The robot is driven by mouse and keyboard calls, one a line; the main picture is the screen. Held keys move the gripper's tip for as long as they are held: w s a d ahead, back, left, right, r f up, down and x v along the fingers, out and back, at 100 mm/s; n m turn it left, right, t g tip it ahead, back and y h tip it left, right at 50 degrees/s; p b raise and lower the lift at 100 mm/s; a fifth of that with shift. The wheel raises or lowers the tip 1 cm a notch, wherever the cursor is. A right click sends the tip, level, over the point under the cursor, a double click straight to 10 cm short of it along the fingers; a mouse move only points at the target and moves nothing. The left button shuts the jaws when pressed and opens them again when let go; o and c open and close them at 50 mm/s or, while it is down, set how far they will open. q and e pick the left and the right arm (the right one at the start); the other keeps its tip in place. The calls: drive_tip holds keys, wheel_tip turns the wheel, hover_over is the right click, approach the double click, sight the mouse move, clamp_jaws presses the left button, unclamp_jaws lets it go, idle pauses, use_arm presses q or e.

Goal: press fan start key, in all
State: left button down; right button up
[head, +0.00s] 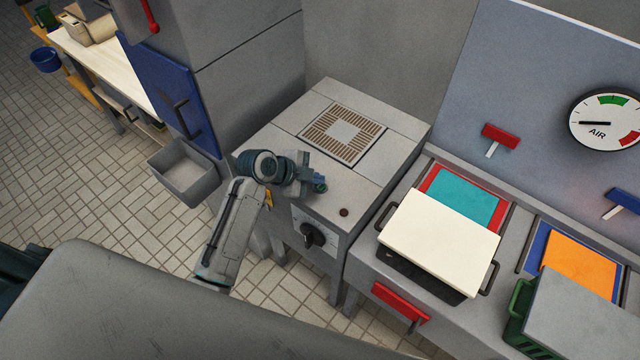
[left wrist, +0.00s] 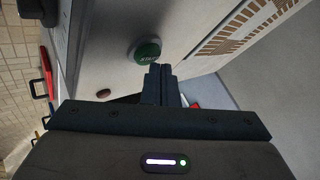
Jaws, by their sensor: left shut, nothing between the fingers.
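The fan start key is a round green button (left wrist: 145,50) with pale lettering on the grey stove-like unit, seen just beyond my fingertips in the left wrist view. In the head view a bit of green (head: 320,188) shows beside the fingertips, mostly hidden by my gripper. My left gripper (head: 313,182) is shut and empty, low over the unit's top; its closed fingers (left wrist: 158,76) point toward the button. I cannot tell whether they touch it. A smaller dark red button (head: 344,212) sits nearer the front edge; it also shows in the left wrist view (left wrist: 104,93). My right gripper is out of view.
A slotted grille (head: 342,135) is set in the unit's top, behind my gripper. A black knob (head: 313,236) is on its front. To the right are a cream lidded basket (head: 438,240) and an air gauge (head: 605,121). A grey bin (head: 184,171) is at the left.

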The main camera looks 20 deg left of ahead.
sight(316, 186)
use_arm(q)
drive_tip(key=shift+f+b, duration=0.3)
drive_tip(key=shift+f, duration=0.15)
idle(0.5)
drive_tip(key=shift+r, duration=0.15)
drive_tip(key=shift+r+p, duration=0.7)
drive_tip(key=shift+r, duration=0.05)
wheel_tip(316, 186, up, 5)
drive_tip(key=p, duration=0.4)
idle(0.8)
